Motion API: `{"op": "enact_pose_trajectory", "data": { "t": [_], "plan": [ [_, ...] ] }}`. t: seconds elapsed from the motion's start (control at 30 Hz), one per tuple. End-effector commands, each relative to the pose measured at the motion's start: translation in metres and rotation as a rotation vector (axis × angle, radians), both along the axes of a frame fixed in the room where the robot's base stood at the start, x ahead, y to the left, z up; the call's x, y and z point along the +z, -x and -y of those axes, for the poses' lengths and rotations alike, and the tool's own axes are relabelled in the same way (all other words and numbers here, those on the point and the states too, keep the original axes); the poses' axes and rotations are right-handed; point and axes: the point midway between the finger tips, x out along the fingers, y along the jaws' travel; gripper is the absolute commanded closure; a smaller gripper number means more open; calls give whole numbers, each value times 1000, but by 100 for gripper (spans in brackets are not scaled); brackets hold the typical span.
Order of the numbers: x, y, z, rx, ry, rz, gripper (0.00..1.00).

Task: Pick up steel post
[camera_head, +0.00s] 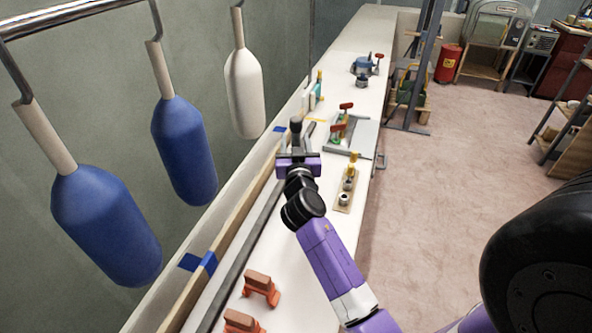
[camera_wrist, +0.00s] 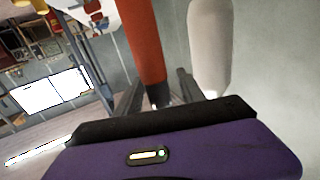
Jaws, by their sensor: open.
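My gripper (camera_head: 298,150) reaches over the white bench top, with its purple body across the arm's end. In the wrist view, my gripper (camera_wrist: 160,92) has two dark fingers spread apart. A red-orange cylinder (camera_wrist: 143,40) shows in the gap between them, with a small pale metallic piece at its lower end; I see no clear contact. In the head view, a dark-topped upright (camera_head: 296,127) shows just beyond the gripper, partly hidden by it. I cannot tell for certain which thing is the steel post.
Two blue fenders (camera_head: 184,150) and a white fender (camera_head: 244,92) hang from a rail on the left. A wooden strip with small fittings (camera_head: 344,199) lies right of the gripper. Orange clamps (camera_head: 261,287) stand nearer. A grey plate (camera_head: 363,138) and red-handled fittings lie beyond.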

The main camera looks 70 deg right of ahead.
Motion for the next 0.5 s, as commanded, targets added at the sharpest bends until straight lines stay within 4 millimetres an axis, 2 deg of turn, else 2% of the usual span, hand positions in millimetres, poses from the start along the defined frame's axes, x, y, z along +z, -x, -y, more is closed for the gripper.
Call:
{"op": "enact_pose_trajectory", "data": {
  "t": [0.07, 0.2, 0.3, 0.5],
  "plan": [
    [0, 0, 0, 0, 0, 0, 58],
    [0, 0, 0, 0, 0, 0, 85],
    [0, 0, 0, 0, 0, 0, 100],
    [0, 0, -1, 0, 0, 0, 100]
  ]
}}
